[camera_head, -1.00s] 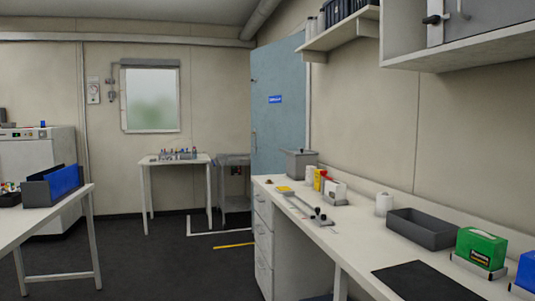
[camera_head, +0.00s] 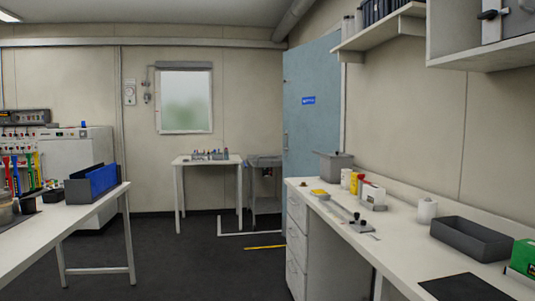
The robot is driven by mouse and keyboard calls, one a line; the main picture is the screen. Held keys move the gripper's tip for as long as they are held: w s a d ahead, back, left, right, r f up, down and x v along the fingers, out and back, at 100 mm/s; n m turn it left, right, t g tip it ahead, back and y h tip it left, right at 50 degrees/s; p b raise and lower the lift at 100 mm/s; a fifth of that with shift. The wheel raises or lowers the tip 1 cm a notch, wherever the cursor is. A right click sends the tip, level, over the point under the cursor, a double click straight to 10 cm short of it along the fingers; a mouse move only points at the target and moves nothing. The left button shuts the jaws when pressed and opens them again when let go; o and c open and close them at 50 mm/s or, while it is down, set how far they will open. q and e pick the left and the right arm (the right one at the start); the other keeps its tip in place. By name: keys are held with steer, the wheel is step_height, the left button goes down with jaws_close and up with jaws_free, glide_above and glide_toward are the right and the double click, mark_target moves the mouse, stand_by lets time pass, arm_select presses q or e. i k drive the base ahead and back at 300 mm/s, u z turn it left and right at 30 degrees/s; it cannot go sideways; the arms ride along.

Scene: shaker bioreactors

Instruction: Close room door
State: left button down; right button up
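The room door (camera_head: 310,110) is a pale blue panel with a small blue sign (camera_head: 308,100). It stands at the right end of the far wall, behind the right bench. Its lower part is hidden by the bench and the things on it. It appears to stand open at an angle to the wall, but its latch edge and handle are not clear from here. Neither of my grippers is in view.
A left table (camera_head: 75,212) carries a blue and black bin (camera_head: 92,182). A small white table (camera_head: 207,162) and grey stand (camera_head: 264,185) are at the back.

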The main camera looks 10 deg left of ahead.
mark_target(312, 97)
steer(key=u, duration=0.25)
steer(key=i, duration=1.9)
steer(key=u, duration=0.4)
steer(key=i, duration=2.65)
steer(key=z, duration=0.3)
steer(key=i, duration=2.7)
steer(key=z, duration=0.45)
